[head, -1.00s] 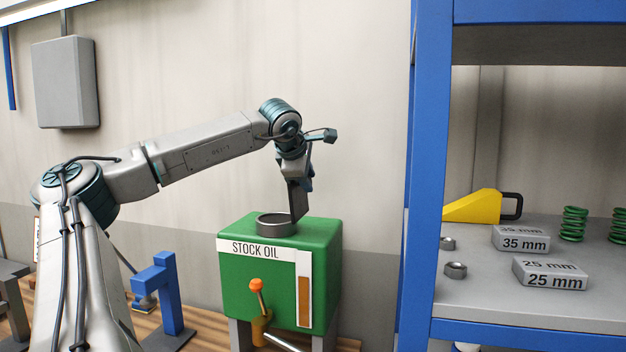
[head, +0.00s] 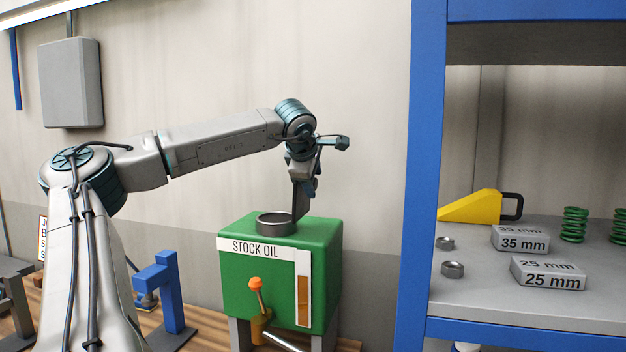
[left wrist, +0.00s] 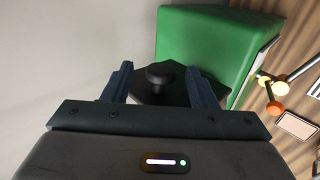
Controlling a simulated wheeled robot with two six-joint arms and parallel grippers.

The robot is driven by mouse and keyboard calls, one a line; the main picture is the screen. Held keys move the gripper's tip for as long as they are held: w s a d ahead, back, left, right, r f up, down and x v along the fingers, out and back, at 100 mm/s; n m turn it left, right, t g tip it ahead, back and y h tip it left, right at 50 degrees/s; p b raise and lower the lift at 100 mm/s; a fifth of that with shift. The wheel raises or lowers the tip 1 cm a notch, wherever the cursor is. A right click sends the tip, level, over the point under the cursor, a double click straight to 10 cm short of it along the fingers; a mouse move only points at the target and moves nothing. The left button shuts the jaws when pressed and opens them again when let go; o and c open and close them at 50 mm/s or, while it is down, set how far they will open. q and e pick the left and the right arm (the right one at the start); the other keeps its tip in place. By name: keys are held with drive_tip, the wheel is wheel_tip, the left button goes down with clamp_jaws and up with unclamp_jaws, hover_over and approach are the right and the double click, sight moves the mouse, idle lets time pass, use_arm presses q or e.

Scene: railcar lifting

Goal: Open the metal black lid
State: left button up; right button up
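The black metal lid (head: 300,203) stands about upright at the right edge of the round grey filler rim (head: 276,230) on top of the green stock oil tank (head: 262,287). The mouth inside the rim is uncovered. My left gripper (head: 309,186) is on the lid's right side. In the left wrist view, my left gripper (left wrist: 160,86) has its fingers apart on either side of the lid's round black knob (left wrist: 160,73), with a gap on each side. The dark lid (left wrist: 152,95) shows behind the knob. My right gripper is not in view.
A blue shelf post (head: 420,180) rises right of the tank. The shelf (head: 470,300) holds labelled blocks, green springs, nuts and a yellow wedge. A blue stand (head: 165,290) is left of the tank. An orange-tipped lever (head: 256,284) is on the tank's front.

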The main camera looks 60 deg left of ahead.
use_arm(q)
drive_tip(key=b+v, duration=0.3)
drive_tip(key=v, duration=0.7)
drive_tip(key=shift+s+d+r, duration=0.2)
drive_tip(key=shift+s+r, duration=0.05)
